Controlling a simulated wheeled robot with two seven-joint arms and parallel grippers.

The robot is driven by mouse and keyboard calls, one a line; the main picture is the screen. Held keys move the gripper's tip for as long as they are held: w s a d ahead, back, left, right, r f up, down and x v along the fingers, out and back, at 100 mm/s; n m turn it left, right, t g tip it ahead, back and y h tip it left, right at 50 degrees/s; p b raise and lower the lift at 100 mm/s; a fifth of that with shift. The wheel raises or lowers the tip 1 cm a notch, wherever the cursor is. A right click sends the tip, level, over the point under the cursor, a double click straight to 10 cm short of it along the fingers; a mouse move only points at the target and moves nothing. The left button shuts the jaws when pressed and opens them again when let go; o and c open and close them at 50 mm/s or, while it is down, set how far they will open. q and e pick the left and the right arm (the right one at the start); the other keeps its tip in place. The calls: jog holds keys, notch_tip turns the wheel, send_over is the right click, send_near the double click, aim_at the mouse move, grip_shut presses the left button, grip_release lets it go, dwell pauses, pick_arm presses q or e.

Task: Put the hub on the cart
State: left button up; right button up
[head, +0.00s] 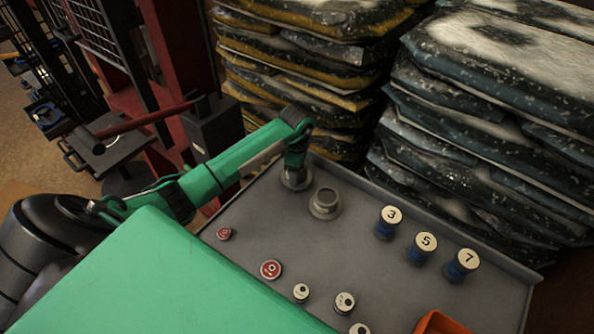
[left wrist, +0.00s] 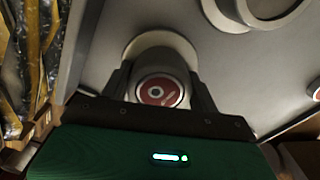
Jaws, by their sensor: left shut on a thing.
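My left gripper (head: 294,165) reaches down at the far left corner of a grey tray-like surface (head: 300,240) with raised edges, perhaps the cart's top. In the left wrist view the gripper (left wrist: 161,100) is shut on a round grey piece with a red, white-ringed face (left wrist: 159,91). A wider pale round flange (left wrist: 150,42) shows around or behind this piece. I cannot tell whether the held piece is the hub, or whether it touches the surface. A grey flanged ring (head: 325,203) stands just right of the gripper; it also shows in the left wrist view (left wrist: 268,8). My right gripper is out of view.
Numbered blue spools marked 3 (head: 387,222), 5 (head: 422,248) and 7 (head: 462,264) stand at right. Small red-topped (head: 270,269) and white-topped (head: 301,292) pieces lie nearer. An orange bin (head: 440,323) is at front right. Stacked bags (head: 480,130) rise behind.

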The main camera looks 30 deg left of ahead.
pick_arm(q)
jog(key=shift+f, duration=0.65)
jog(key=o, duration=1.2)
jog(key=shift+f, duration=0.2)
jog(key=o, duration=0.4)
jog(key=shift+r, duration=0.1)
